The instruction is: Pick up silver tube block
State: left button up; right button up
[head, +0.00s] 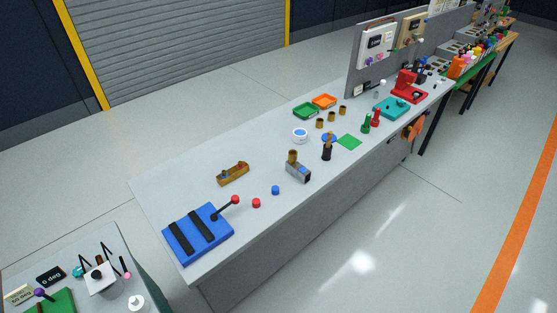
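A silver-grey block (298,172) sits on the long grey workbench (165,197), near its front edge in the middle of the head view. A short brass-coloured tube (292,157) stands at its rear left end; I cannot tell whether it is part of the block. The block's front side has a bluish patch, too small to make out. Neither of my grippers is in view, and nothing is seen touching the block.
A dark upright piece (327,151) stands right of the block. Blue (275,190) and red (256,203) knobs, a brown block (233,173) and a blue lever base (198,233) lie to the left. The floor before the bench (370,260) is clear.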

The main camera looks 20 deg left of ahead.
aim_at(302, 173)
jog(key=u, duration=0.65)
jog(key=i, duration=0.6)
jog(key=u, duration=0.8)
